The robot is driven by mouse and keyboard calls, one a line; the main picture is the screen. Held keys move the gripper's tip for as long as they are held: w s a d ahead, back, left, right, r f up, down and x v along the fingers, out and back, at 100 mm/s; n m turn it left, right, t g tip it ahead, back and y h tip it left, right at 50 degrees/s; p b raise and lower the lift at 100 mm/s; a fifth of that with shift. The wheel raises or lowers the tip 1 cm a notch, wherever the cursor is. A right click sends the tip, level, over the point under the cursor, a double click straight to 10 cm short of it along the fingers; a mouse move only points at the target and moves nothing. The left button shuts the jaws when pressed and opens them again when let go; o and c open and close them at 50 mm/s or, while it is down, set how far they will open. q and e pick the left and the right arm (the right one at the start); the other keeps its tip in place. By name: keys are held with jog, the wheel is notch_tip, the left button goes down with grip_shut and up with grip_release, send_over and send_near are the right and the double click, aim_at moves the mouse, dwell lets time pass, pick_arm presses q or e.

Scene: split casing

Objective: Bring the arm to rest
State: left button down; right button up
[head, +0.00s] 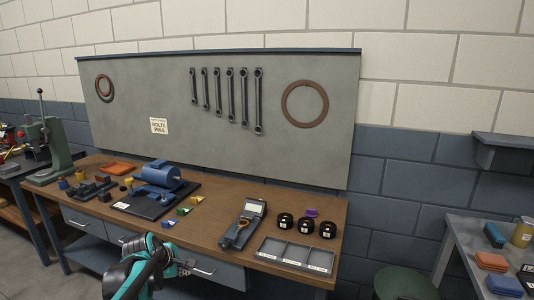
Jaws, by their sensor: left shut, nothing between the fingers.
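My left arm, teal and black, comes up from the bottom of the head view. Its gripper (182,266) is shut and empty, in front of the wooden workbench's front edge and apart from the things on it. The fingertips are small and partly lost against the drawer fronts. My right gripper is not in view. On the workbench (205,228), a blue casing (162,177) sits on a dark base plate (150,207).
A grey compartment tray (297,256), several black round containers (306,226) and a grey meter (244,222) lie on the bench's right. A green press (52,150) stands at left. A green stool (405,284) and a side table (470,262) are at right.

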pick_arm(q)
jog(key=s+d+r+m, duration=0.1)
jog(key=s+d+m, duration=0.2)
jog(key=s+m, duration=0.35)
jog(key=s+d+r+m, duration=0.2)
jog(key=s+d+m, duration=0.1)
jog(key=s, duration=0.7)
jog(key=s+d+f+m+y, duration=0.1)
jog(key=s+d+f+m, duration=0.1)
jog(key=s+f+m, duration=0.3)
jog(key=s+m, duration=0.4)
jog(key=s, duration=0.3)
jog(key=shift+s+y, duration=0.15)
jog(key=shift+y, duration=0.15)
